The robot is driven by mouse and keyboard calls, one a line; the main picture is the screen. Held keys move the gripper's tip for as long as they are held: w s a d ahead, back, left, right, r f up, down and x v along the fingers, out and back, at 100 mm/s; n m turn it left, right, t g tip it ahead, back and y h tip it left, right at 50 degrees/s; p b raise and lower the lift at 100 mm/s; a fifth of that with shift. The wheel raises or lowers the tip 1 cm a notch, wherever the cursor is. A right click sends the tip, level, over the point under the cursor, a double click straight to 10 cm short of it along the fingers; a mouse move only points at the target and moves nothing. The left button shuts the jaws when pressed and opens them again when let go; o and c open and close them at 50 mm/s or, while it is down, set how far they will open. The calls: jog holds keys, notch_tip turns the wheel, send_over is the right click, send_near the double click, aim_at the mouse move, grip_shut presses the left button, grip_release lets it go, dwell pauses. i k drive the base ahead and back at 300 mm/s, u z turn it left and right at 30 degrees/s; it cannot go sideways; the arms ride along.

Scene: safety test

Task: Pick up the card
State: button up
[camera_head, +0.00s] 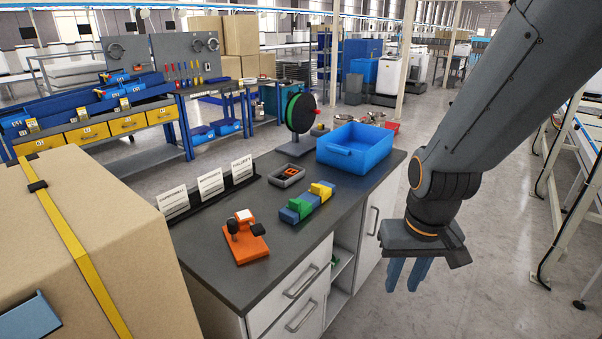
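Three white cards with dark print stand upright, slightly leaning back, in a row in a black holder (215,196) on the dark worktop. They are the left card (173,201), the middle card (211,184) and the right card (242,168). The print is too small to read surely, and I cannot tell which one is the task's card. My gripper (406,278) points down at the right, beyond the cabinet's right side and well away from the cards. Its two blue fingers are apart with nothing between them.
The worktop (210,262) also holds an orange fixture (247,247), coloured blocks (305,203), a small grey tray (287,181), a blue bin (356,158) and a green spool (300,113). A large cardboard box (140,240) stands at the left. Floor right of the cabinet is clear.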

aim_at(242, 168)
jog(key=z, duration=0.55)
jog(key=k, duration=0.8)
jog(key=z, duration=0.6)
jog(key=i, duration=1.45)
jog(key=u, duration=0.7)
jog(key=i, duration=1.05)
jog(key=u, duration=1.6)
jog(key=i, duration=0.65)
jog(key=u, duration=0.6)
